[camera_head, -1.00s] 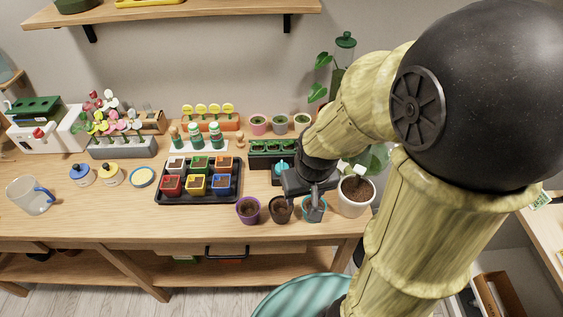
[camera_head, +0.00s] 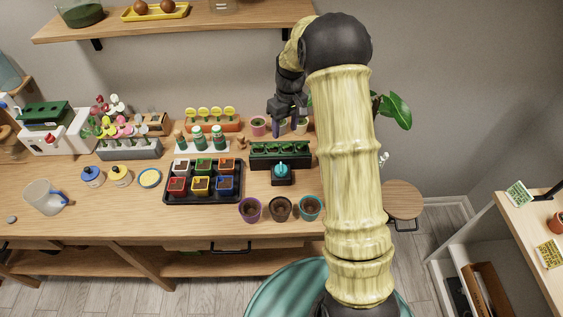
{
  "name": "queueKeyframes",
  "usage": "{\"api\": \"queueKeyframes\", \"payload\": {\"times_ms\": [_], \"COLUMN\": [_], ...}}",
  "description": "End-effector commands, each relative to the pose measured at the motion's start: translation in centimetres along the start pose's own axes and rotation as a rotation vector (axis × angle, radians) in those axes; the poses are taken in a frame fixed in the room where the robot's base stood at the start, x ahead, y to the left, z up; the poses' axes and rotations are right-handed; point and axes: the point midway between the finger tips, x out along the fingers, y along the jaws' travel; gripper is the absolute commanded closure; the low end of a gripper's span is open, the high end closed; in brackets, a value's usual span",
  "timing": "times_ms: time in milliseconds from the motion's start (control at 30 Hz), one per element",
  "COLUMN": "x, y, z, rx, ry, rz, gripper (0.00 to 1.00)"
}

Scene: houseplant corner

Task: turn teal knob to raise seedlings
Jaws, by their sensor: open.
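The teal knob (camera_head: 282,169) sits on a small dark base (camera_head: 282,181) near the front middle of the bench. Right behind it stands a long dark green seedling tray (camera_head: 281,163) with a row of green seedlings. My gripper (camera_head: 289,131) is open, pointing down behind the seedling tray by the small pots at the back. It is apart from the knob, and the knob is in plain view. I cannot tell whether it touches a pot.
A black tray of coloured square pots (camera_head: 203,200) is left of the knob. Purple (camera_head: 250,209), brown (camera_head: 280,208) and teal (camera_head: 311,207) pots stand in front. Small pots, including a pink one (camera_head: 258,126), are at the back. My arm hides the bench's right end.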

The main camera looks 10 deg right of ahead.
Motion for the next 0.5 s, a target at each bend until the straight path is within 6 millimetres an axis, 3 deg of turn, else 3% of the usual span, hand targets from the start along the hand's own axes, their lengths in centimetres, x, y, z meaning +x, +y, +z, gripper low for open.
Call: {"api": "queueKeyframes", "payload": {"times_ms": [267, 500], "x": [0.2, 2.6], "y": [0.1, 0.2], "z": [0.1, 0.2], "rx": [0.005, 0.008], "ry": [0.000, -0.003], "rz": [0.000, -0.001], "gripper": [0.49, 0.49]}}
